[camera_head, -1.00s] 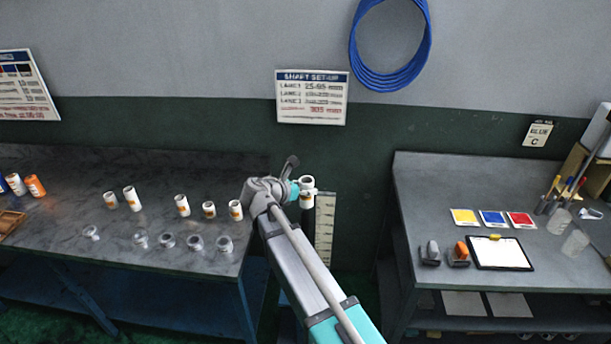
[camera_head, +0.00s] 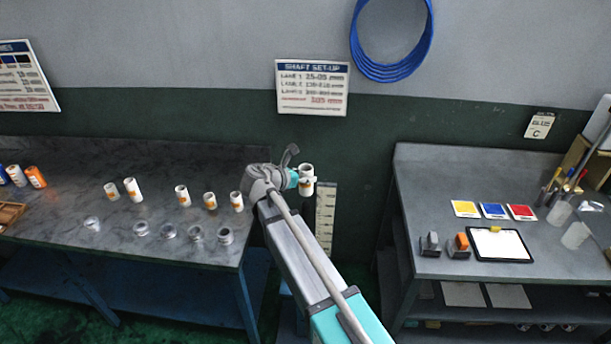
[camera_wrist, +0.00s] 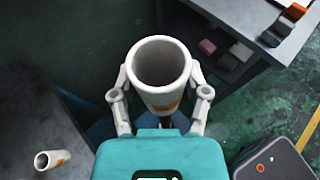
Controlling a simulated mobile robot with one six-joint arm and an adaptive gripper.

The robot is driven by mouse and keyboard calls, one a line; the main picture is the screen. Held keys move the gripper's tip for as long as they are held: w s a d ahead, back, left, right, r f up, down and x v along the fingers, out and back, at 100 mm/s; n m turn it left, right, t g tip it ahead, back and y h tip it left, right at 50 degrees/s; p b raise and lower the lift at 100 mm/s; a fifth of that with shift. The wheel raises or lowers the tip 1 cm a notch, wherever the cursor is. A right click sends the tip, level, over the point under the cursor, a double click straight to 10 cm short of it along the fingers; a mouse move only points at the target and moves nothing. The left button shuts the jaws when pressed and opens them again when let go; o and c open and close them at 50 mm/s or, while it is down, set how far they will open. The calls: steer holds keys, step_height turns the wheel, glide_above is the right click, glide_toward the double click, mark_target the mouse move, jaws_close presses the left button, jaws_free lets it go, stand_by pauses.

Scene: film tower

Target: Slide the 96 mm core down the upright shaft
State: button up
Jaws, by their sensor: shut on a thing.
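A white core (camera_head: 307,181) with an orange label stands upright in my gripper (camera_head: 301,180). In the wrist view the core (camera_wrist: 160,97) shows its open, hollow top, tilted in the picture. The fingers of my gripper (camera_wrist: 161,92) are shut on it from both sides. Its size cannot be read. No upright shaft can be made out in either view; my arm and the core hide part of the space below.
A scale strip (camera_head: 326,218) stands just right of my arm, in the gap between the benches. The left bench (camera_head: 70,175) bears several white cores (camera_head: 182,195) and clear rings (camera_head: 168,231). The right bench (camera_head: 430,185) bears stamps and a clipboard (camera_head: 499,246).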

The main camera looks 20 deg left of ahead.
mark_target(305, 202)
steer(key=shift+f+b, duration=4.15)
steer(key=shift+f, duration=0.15)
steer(key=shift+f, duration=0.15)
step_height(305, 202, down, 32)
steer(key=b, duration=3.2)
steer(key=shift+f+b, duration=0.2)
steer(key=shift+b, duration=0.15)
steer(key=o, duration=1.2)
steer(key=shift+o, duration=0.2)
steer(key=shift+r, duration=0.15)
